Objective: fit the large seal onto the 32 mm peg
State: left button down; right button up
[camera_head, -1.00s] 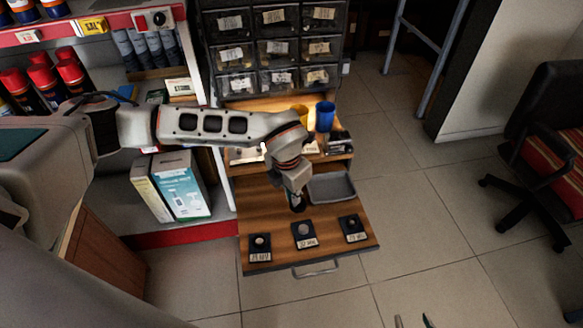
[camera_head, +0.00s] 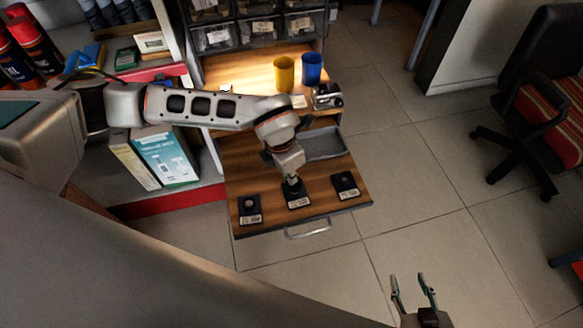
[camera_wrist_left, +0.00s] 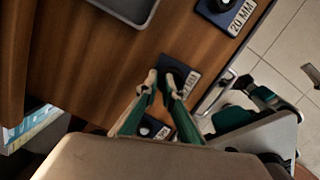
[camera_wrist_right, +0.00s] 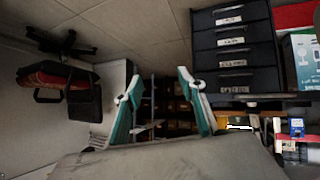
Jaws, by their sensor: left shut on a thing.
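My left gripper (camera_head: 292,182) points down at the middle peg block (camera_head: 299,203) on the wooden drawer board. It also shows in the left wrist view (camera_wrist_left: 162,84), its fingertips close together at the black block (camera_wrist_left: 190,77). It is shut on a small dark thing, probably the large seal, mostly hidden between the fingertips. The middle block's label read 32 mm a moment ago; its peg is now hidden by the gripper. I cannot tell whether the seal is around the peg or above it. My right gripper (camera_head: 414,284) is open and empty, over the floor; it also shows in the right wrist view (camera_wrist_right: 158,88).
A 20 mm peg block (camera_head: 345,185) stands to the right and another peg block (camera_head: 250,210) to the left. A grey tray (camera_head: 325,144) lies behind. Yellow (camera_head: 284,73) and blue (camera_head: 311,68) cups stand further back.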

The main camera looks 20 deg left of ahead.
pick_arm(q)
jog(key=shift+f, duration=0.6)
jog(key=shift+r, duration=0.1)
pick_arm(e)
jog(key=shift+w+r, duration=0.2)
jog(key=shift+w, duration=0.2)
jog(key=shift+s+f, duration=0.15)
jog(key=shift+s, duration=0.1)
jog(key=shift+s, duration=0.1)
jog(key=shift+r, duration=0.2)
jog(key=shift+w+a+r, duration=0.15)
jog(key=shift+w+r, duration=0.1)
jog(key=shift+w+r, duration=0.1)
jog(key=shift+w, duration=0.2)
pick_arm(q)
jog(key=shift+p, duration=0.35)
pick_arm(e)
jog(key=shift+r+t, duration=0.3)
